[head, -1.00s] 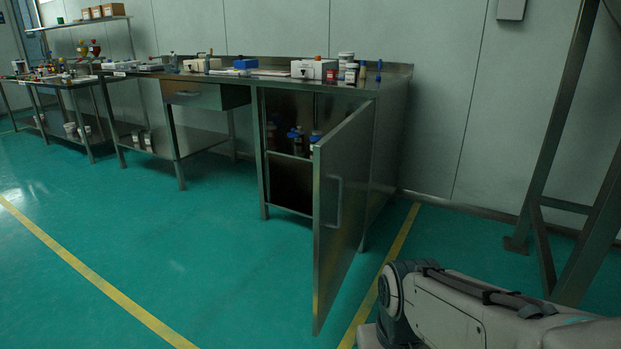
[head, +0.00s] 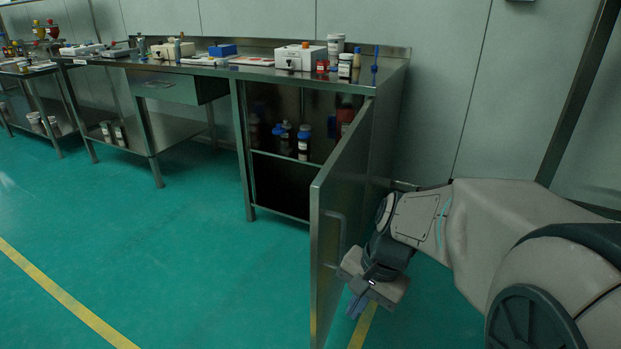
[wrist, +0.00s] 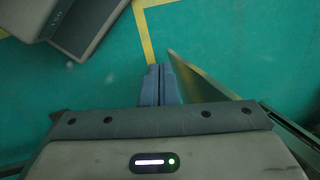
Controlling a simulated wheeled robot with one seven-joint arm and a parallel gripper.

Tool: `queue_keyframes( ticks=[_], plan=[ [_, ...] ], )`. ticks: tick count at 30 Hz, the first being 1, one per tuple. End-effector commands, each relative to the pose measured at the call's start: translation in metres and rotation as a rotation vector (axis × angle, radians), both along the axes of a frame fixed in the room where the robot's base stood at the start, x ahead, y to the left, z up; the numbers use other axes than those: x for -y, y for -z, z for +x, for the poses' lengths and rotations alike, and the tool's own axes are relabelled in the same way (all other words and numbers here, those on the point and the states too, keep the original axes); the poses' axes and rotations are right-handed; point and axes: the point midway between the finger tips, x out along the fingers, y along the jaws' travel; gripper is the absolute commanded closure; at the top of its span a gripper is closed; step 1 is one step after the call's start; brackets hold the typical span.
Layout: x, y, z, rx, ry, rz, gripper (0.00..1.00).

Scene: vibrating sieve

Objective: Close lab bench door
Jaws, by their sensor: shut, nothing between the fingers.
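The lab bench door (head: 345,195) is a steel panel standing wide open, swung out toward me from the right front of the bench cabinet. Its bar handle (head: 336,240) shows low on the panel. My gripper (head: 358,306) is just right of the door, low down, with its fingers pointing downward. In the wrist view the shut, empty blue-grey fingers (wrist: 160,84) are beside the door's edge (wrist: 195,78), which runs to their right. I cannot tell whether the gripper touches the door.
The steel bench (head: 250,70) carries boxes and jars on top. Several bottles (head: 303,142) stand on the shelf inside the cabinet. The green floor (head: 170,260) left of the door is clear. A steel frame post (head: 583,90) stands at the right.

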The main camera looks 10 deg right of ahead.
Motion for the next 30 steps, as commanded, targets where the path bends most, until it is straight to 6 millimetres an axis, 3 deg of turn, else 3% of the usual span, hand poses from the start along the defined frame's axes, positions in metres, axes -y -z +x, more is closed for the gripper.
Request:
queue_keyframes(
  ticks=[1, 6, 12, 15, 22, 30],
  plan=[
    [0.008, -0.031, 0.011, -0.035, 0.141, 0.059, 1.0],
    [0.032, -0.079, 0.049, -0.151, 0.601, 0.274, 1.0],
    [0.068, -0.12, 0.086, -0.262, 1.005, 0.497, 1.0],
    [0.081, -0.131, 0.097, -0.298, 1.121, 0.57, 1.0],
    [0.087, -0.129, 0.108, -0.328, 1.207, 0.629, 1.0],
    [0.056, -0.091, 0.124, -0.33, 1.203, 0.627, 1.0]
  ],
)
